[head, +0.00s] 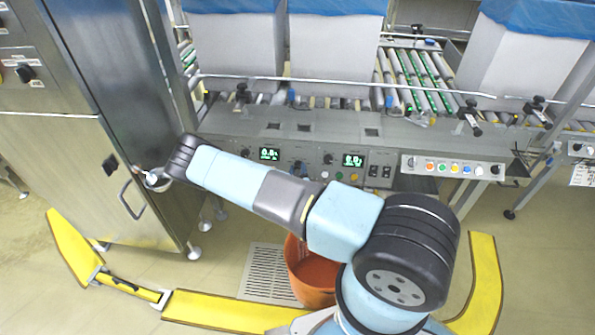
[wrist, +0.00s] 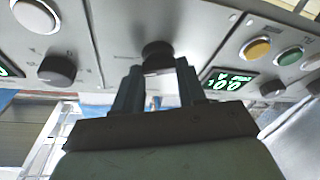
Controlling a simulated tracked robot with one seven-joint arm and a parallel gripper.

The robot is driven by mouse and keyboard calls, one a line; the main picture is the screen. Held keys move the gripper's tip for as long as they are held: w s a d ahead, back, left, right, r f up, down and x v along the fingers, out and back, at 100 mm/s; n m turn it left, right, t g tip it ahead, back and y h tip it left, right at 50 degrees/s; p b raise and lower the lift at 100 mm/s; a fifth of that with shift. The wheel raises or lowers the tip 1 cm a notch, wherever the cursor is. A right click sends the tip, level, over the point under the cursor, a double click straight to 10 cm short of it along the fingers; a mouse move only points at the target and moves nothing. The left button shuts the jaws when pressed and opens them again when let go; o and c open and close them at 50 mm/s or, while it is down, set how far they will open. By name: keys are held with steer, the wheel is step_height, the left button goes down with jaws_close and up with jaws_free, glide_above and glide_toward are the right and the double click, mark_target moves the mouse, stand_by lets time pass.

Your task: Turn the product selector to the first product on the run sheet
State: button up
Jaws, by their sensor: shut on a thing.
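In the wrist view, the two fingers of my gripper (wrist: 155,78) are on either side of a small black knob (wrist: 157,53) on a grey control panel (wrist: 110,30). The gripper is shut on this knob. Any marks on the knob are hidden or too small to read. Another dark knob (wrist: 57,69) with small labels sits to its left. In the head view, my forearm crosses in front of the panel and I cannot make out my fingers.
Beside the held knob are a green display (wrist: 228,82), a yellow button (wrist: 257,49) and a green button (wrist: 289,56). In the head view, a steel cabinet (head: 100,155) stands at the left, an orange bucket (head: 314,275) is under my arm, and yellow barriers (head: 215,312) lie on the floor.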

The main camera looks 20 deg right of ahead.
steer(key=shift+a+n+g+y, duration=0.15)
steer(key=shift+n+y, duration=0.3)
steer(key=shift+n, duration=0.8)
steer(key=shift+d+n+g+y, duration=0.1)
steer(key=shift+n+y, duration=0.4)
steer(key=shift+n, duration=0.7)
steer(key=shift+a+n+g+y, duration=0.15)
steer(key=shift+n+y, duration=0.3)
steer(key=shift+n, duration=0.8)
steer(key=o, duration=0.8)
steer(key=shift+o, duration=1.3)
steer(key=shift+d, duration=0.15)
steer(key=s+a+r, duration=0.1)
steer(key=s, duration=1.2)
steer(key=shift+s+a+r, duration=0.2)
steer(key=shift+s+r, duration=0.1)
steer(key=shift+s, duration=0.05)
steer(key=shift+w, duration=0.1)
